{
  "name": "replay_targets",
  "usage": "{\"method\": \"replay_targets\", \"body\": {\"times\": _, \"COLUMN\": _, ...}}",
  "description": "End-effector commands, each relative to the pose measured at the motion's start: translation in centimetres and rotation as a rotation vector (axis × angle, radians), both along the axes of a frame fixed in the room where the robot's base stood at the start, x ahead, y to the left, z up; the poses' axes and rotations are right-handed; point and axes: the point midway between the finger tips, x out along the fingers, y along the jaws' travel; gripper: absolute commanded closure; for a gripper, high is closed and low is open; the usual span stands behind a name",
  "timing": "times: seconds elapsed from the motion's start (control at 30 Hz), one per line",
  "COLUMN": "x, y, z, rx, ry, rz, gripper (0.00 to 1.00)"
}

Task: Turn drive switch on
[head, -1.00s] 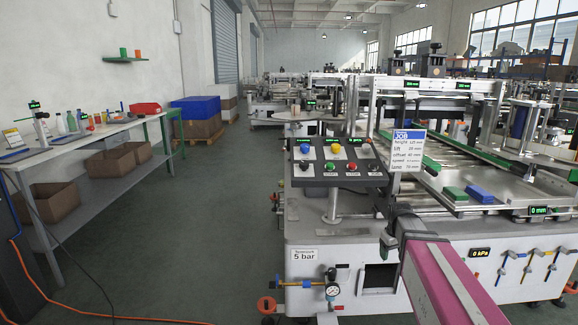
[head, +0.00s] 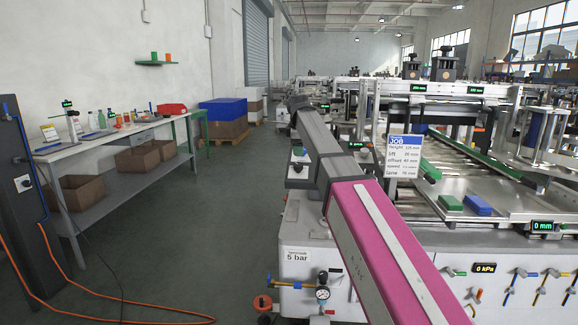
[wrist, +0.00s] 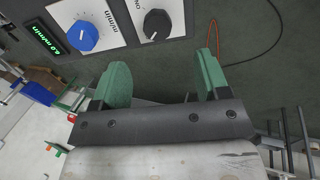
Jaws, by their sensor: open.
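A lit green display (wrist: 46,37) is beside the blue knob. The machine (head: 480,190) with rollers stands at the right, with a job card (head: 404,156) in front. A bench (head: 110,140) stands along the left wall.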

Motion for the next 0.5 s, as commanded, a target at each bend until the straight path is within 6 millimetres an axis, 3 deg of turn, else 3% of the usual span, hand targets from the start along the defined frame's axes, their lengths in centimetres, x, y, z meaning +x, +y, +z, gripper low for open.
{"method": "replay_targets", "body": {"times": 0.17, "x": 0.3, "y": 0.3, "z": 0.3, "rx": -0.007, "ry": -0.003, "rz": 0.020, "gripper": 0.31}}
{"method": "replay_targets", "body": {"times": 0.5, "x": 2.0, "y": 0.2, "z": -4.7, "rx": -0.006, "ry": -0.001, "rz": 0.017, "gripper": 0.31}}
